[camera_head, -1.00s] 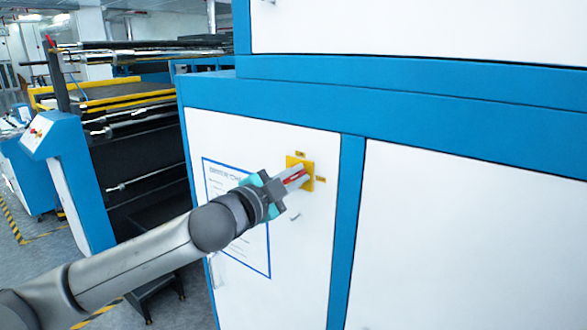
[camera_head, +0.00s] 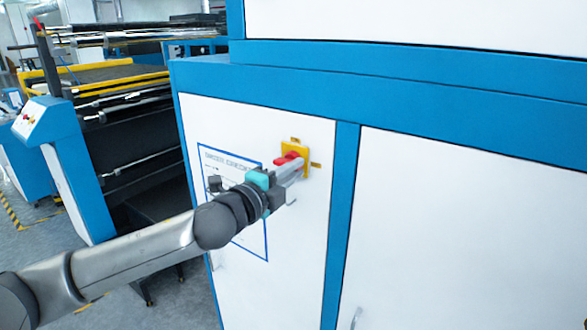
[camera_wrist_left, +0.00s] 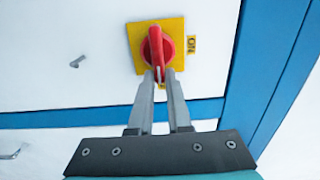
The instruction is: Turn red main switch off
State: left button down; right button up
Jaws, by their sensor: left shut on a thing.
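The red main switch (camera_head: 288,159) is a red rotary knob on a square yellow plate (camera_head: 303,147) on the white cabinet door. In the left wrist view the red knob (camera_wrist_left: 158,48) has its raised handle running up and down the picture, with an "ON" label (camera_wrist_left: 191,45) to the right of the plate. My left gripper (camera_head: 296,168) is at the knob. In the left wrist view its fingertips (camera_wrist_left: 160,76) are shut on the handle's lower end. The fingers hide part of the knob in the head view. My right gripper is not in view.
A blue-framed white cabinet (camera_head: 450,220) fills the right side. A blue-edged paper sheet (camera_head: 250,230) is on the door behind my left wrist. A roller machine (camera_head: 130,120) and a blue control console (camera_head: 50,150) stand at the left. Grey floor shows at lower left.

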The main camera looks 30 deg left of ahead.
pick_arm(q)
jog(key=shift+f, duration=0.1)
dwell(0.3)
jog(key=c, duration=0.9)
grip_release()
jog(key=shift+o, duration=0.2)
jog(key=shift+s, duration=0.1)
jog(key=s+a, duration=0.1)
jog(key=s, duration=1.4)
jog(key=shift+a, duration=0.15)
